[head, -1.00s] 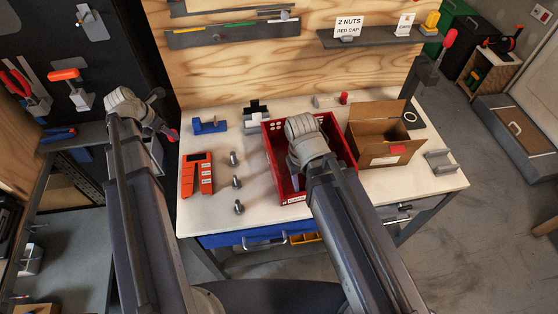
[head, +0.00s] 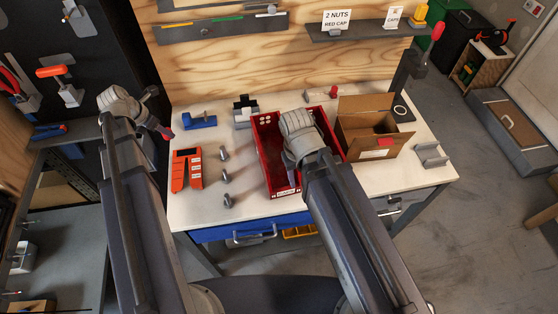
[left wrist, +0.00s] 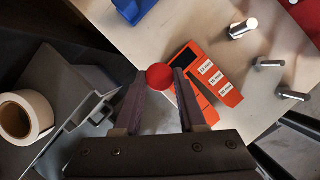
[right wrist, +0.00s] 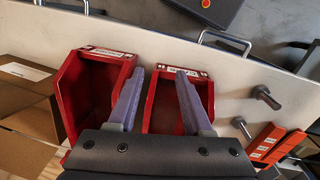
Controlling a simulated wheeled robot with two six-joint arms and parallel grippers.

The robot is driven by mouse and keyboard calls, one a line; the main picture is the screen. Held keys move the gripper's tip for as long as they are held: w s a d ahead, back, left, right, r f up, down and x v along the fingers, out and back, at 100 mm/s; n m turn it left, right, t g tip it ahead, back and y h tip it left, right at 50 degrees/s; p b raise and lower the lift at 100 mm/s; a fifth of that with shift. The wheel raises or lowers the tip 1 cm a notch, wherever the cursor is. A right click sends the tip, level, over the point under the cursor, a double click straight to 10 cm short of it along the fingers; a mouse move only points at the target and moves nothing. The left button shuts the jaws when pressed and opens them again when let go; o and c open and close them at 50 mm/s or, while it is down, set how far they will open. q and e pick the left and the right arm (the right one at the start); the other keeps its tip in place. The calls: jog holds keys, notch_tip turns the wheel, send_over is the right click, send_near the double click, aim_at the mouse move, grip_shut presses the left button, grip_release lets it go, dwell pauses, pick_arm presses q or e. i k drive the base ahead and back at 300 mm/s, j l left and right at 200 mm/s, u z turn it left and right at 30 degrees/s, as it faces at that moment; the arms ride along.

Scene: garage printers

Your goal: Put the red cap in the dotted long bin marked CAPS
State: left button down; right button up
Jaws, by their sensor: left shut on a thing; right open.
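The red cap (left wrist: 159,77) sits between the fingertips of my left gripper (left wrist: 160,84), which is shut on it. In the head view my left gripper (head: 166,132) is left of the workbench, with a bit of red at its tip. Two long red bins stand side by side on the bench: the left one (head: 267,150) shows pale dots at its back, the other is partly hidden by my right arm. They also show in the right wrist view, left bin (right wrist: 66,85) and right bin (right wrist: 153,100).
An open cardboard box (head: 362,150) stands right of the bins. An orange holder (head: 187,168), several bolts and a blue block (head: 199,121) are left of them. A shelf (head: 360,32) with a "2 NUTS RED CAP" sign (head: 337,22) hangs behind.

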aim_at(280, 177)
jog(key=k+l, duration=0.1)
jog(key=l, duration=0.3)
jog(key=l+u, duration=0.15)
jog(key=l, duration=0.25)
jog(key=k+l, duration=0.15)
jog(key=l, duration=0.2)
jog(key=k+l+u, duration=0.1)
jog(key=l, duration=0.3)
jog(key=k+l, duration=0.15)
jog(key=l, duration=0.25)
jog(key=k+l+u, duration=0.15)
jog(key=l, duration=0.55)
jog(key=k+l+u, duration=0.1)
jog(key=l, duration=0.3)
jog(key=i, duration=0.3)
